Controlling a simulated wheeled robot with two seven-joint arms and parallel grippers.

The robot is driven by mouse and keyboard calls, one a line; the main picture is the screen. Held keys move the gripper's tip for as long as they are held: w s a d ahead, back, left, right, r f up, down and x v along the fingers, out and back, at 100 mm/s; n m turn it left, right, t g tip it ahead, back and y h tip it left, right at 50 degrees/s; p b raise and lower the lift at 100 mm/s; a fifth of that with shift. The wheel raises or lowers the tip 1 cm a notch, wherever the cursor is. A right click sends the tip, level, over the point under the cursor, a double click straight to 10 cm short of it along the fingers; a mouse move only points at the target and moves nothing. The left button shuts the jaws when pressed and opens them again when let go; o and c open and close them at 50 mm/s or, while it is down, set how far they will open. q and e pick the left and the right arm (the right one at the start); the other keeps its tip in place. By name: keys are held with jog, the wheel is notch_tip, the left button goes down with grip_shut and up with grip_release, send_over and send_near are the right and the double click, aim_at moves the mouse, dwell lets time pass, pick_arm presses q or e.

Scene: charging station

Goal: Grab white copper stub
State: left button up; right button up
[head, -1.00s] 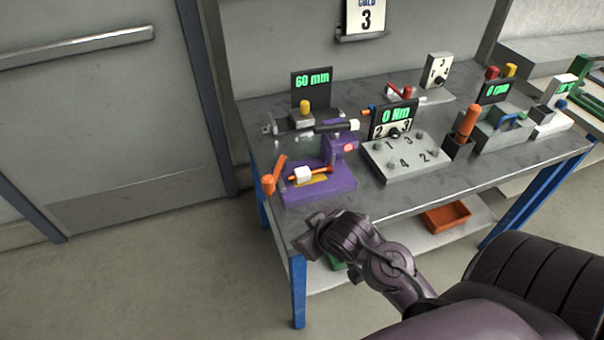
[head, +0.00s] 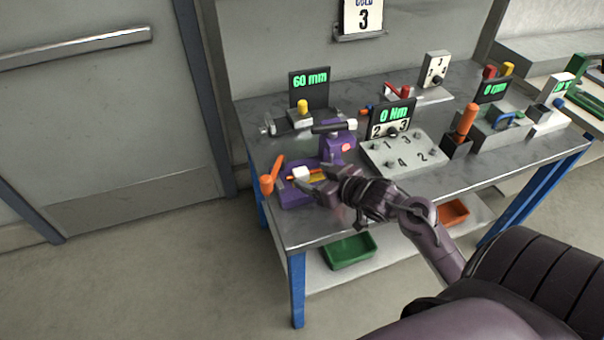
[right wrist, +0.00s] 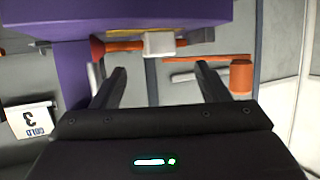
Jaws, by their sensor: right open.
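The white copper stub shows as a white block (head: 301,173) on an orange-copper rod at the purple fixture (head: 290,196), near the table's left front. In the right wrist view the white block (right wrist: 158,43) sits on the copper rod, beyond and roughly between my fingertips. My right gripper (head: 316,181) is open and empty, just right of the block and over the fixture. Its two fingers (right wrist: 161,68) point toward the block, and I see no contact. The gripper hides part of the fixture in the head view. My left gripper is not in view.
An orange lever (head: 267,184) stands at the fixture's left. A numbered grey block (head: 405,157) and an orange-handled tool (head: 467,122) are to the right. A black display (head: 309,90) stands behind. A green bin (head: 348,250) is on the shelf below.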

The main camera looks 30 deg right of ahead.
aim_at(303, 172)
jog(key=x, duration=0.4)
jog(key=shift+d+f, duration=0.1)
jog(key=shift+f, duration=0.15)
jog(key=shift+c, duration=0.4)
jog(key=c, duration=1)
